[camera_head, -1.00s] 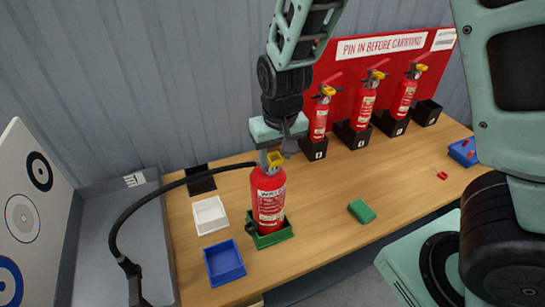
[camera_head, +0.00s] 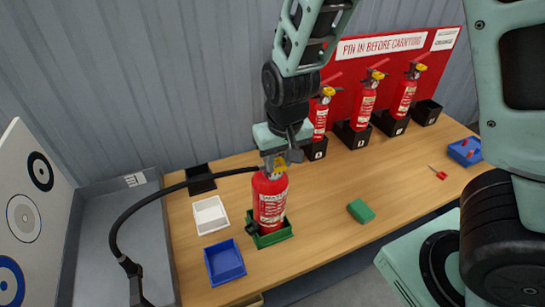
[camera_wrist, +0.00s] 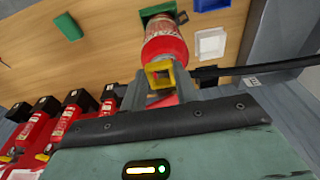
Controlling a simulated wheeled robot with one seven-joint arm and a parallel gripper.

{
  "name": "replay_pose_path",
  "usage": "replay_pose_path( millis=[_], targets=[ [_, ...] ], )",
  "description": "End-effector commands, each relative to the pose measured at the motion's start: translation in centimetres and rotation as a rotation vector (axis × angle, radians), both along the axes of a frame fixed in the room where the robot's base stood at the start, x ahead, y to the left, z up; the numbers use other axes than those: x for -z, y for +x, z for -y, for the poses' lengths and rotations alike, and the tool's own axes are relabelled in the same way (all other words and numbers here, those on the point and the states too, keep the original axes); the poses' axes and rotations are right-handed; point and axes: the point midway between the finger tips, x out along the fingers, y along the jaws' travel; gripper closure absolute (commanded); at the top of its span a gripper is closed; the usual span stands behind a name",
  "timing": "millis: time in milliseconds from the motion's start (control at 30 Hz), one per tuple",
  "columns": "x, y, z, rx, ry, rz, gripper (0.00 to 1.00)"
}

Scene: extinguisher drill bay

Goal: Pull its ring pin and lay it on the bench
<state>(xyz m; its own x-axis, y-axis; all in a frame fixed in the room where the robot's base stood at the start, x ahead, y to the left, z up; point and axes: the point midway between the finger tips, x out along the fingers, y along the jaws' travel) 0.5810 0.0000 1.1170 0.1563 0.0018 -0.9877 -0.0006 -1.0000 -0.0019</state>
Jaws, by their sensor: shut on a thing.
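The red fire extinguisher (camera_head: 270,198) stands upright in the green holder (camera_head: 273,239) on the bench. My gripper (camera_head: 278,157) is above it, with its fingers shut around the extinguisher's head. In the wrist view, the red body (camera_wrist: 166,48) lies beyond my gripper (camera_wrist: 161,92), and a red handle part shows between the fingers. The yellow square ring of the pin (camera_wrist: 160,73) is at the head, close to the fingertips. It also shows in the head view (camera_head: 280,164). The exact contact is partly hidden. The wooden bench (camera_head: 325,215) has bare room.
A white tray (camera_head: 198,216), blue tray (camera_head: 213,263) and black holder (camera_head: 200,172) lie left of the extinguisher. A green block (camera_head: 361,211) lies right. Racked extinguishers (camera_head: 363,105) stand behind. A black hose arcs left. A small red item (camera_head: 440,174) lies far right.

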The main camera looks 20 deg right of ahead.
Motion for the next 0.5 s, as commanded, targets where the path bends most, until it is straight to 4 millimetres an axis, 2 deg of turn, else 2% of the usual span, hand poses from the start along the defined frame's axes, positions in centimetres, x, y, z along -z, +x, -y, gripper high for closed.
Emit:
replay_pose_path(
  millis=[33,500],
  targets=[
    [0.3,-0.7,0.1,-0.001,-0.004,-0.014,0.97],
    [0.5,-2.5,0.0,-0.002,-0.005,-0.016,0.98]
  ],
)
